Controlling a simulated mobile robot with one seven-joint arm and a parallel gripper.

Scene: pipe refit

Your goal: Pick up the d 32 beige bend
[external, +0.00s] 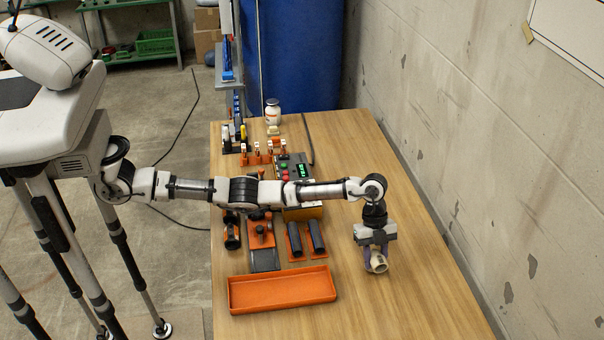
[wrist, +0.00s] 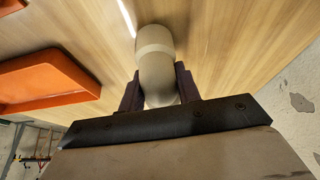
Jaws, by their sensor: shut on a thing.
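The beige bend (external: 378,263) is a short curved pipe piece at the right side of the wooden table. My gripper (external: 376,257) points down there and is shut on it. In the wrist view the beige bend (wrist: 155,60) sits between the two dark fingers of my gripper (wrist: 160,88), which touch it on both sides. Its lower end is partly hidden by the gripper body. I cannot tell for sure whether the bend is clear of the tabletop.
An empty orange tray (external: 283,291) lies at the table's front left, and it also shows in the wrist view (wrist: 45,82). Black cylinders on orange holders (external: 306,240) and a control box (external: 295,172) stand behind it. A concrete wall (external: 480,130) runs along the right. Table around the gripper is clear.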

